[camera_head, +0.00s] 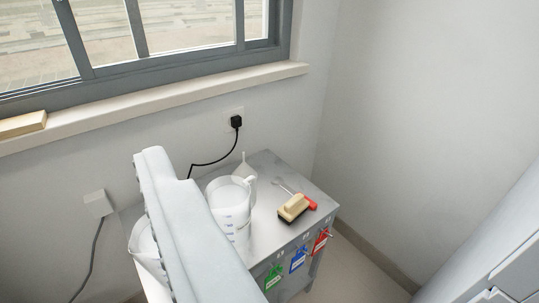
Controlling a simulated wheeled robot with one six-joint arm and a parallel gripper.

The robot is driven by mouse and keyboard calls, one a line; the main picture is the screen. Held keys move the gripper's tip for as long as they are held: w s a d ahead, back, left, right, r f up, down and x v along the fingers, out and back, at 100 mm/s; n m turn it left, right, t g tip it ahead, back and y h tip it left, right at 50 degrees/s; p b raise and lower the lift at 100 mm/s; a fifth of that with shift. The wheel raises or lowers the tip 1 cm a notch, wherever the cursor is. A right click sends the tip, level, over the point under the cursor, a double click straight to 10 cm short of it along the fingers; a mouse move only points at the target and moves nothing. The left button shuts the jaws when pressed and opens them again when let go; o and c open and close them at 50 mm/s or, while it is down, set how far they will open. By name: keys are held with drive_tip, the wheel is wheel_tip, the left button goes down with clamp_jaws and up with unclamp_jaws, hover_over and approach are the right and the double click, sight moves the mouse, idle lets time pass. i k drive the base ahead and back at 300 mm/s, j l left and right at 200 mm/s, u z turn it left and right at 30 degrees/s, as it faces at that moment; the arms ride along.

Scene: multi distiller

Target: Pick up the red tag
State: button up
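The red tag (321,242) hangs at the front edge of a grey metal cabinet (265,225), near its right corner. It is the rightmost in a row of three tags. The blue tag (299,259) hangs to its left and the green tag (273,278) further left. The red tag is small here, and how it is attached is hard to make out. My gripper's fingers do not show in this view. A long pale grey body, likely part of my arm, covers the left part of the cabinet top.
On the cabinet stand a measuring jug (232,222), a white funnel-like piece (245,169), a wooden brush (293,207) and a red-handled tool (309,201). A black plug (236,122) with a cable is in the wall behind. A wall stands to the right, with open floor (350,275) between.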

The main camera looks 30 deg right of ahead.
sight(319, 244)
drive_tip(key=z, duration=1.25)
drive_tip(key=k+j+z, duration=0.1)
drive_tip(key=k+j, duration=0.15)
